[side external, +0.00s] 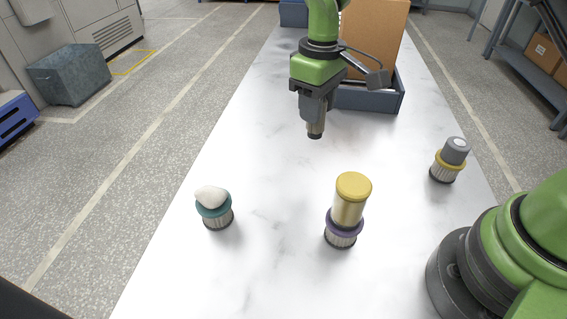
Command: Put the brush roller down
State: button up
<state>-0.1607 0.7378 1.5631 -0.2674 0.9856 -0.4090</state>
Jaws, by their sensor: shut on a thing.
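My gripper (316,112) points down over the far middle of the white marble-look table (270,165). It is shut on a small dark grey-brown cylinder, which I take to be the brush roller (315,131); the jaws hide most of it. Its lower end seems to be above the table, but the gap is hard to judge.
Three ribbed holders stand upright: teal-collared with a white rounded top (213,206), purple-collared with a gold cylinder (347,212), yellow-collared with a grey cylinder (450,160). A blue-grey tray (370,98) with a tall brown board or box (376,38) stands behind my gripper.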

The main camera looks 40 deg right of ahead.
jog(key=w+a+m, duration=0.1)
jog(key=w+a, duration=0.4)
jog(key=f, duration=0.9)
jog(key=shift+w+a+f, duration=0.15)
jog(key=shift+w+f, duration=0.05)
jog(key=shift+f, duration=0.2)
jog(key=shift+f, duration=0.2)
jog(key=o, duration=0.9)
jog(key=shift+o, duration=0.2)
jog(key=shift+r, duration=0.1)
